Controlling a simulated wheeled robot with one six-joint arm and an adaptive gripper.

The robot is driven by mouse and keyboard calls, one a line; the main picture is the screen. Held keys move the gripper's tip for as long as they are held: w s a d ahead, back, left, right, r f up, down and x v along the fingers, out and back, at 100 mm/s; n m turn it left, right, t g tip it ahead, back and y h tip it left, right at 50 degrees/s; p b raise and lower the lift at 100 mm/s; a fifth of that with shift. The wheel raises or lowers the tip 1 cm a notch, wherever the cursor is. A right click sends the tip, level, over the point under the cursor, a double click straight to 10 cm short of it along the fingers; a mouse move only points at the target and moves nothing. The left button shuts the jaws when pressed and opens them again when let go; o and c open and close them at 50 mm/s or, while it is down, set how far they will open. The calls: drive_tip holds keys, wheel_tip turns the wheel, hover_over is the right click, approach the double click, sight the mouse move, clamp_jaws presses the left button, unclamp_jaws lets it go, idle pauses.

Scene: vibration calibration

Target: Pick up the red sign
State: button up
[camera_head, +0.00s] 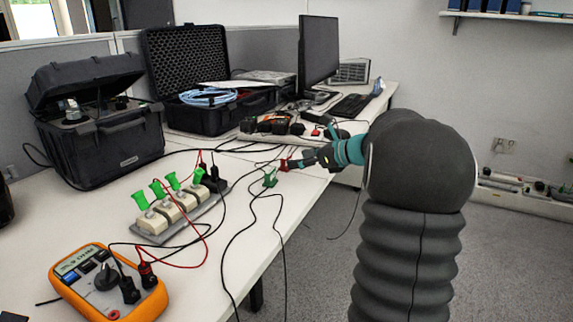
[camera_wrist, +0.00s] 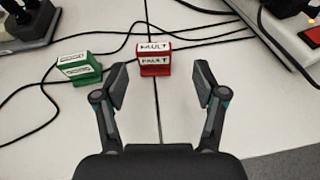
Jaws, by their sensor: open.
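The red sign (camera_wrist: 155,60) stands upright on the white table in the wrist view, with "FAULT" on its white labels. My gripper (camera_wrist: 161,85) is open, its two fingers pointing toward the red sign, which lies just ahead of the gap between the fingertips. Nothing is between the fingers. In the head view the red sign (camera_head: 284,165) shows small, close to the tip of my gripper (camera_head: 303,162). A green sign (camera_wrist: 76,69) stands to the left of the red one, beside the left finger; it also shows in the head view (camera_head: 270,178).
Black cables (camera_wrist: 110,46) run over the table behind and around the signs. A power strip (camera_wrist: 290,40) lies at the right. The table's edge is close on the right.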

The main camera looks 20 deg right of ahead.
drive_tip(key=x, duration=0.5)
drive_tip(key=shift+s+a, duration=0.15)
drive_tip(key=shift+a, duration=0.15)
drive_tip(key=c, duration=1.1)
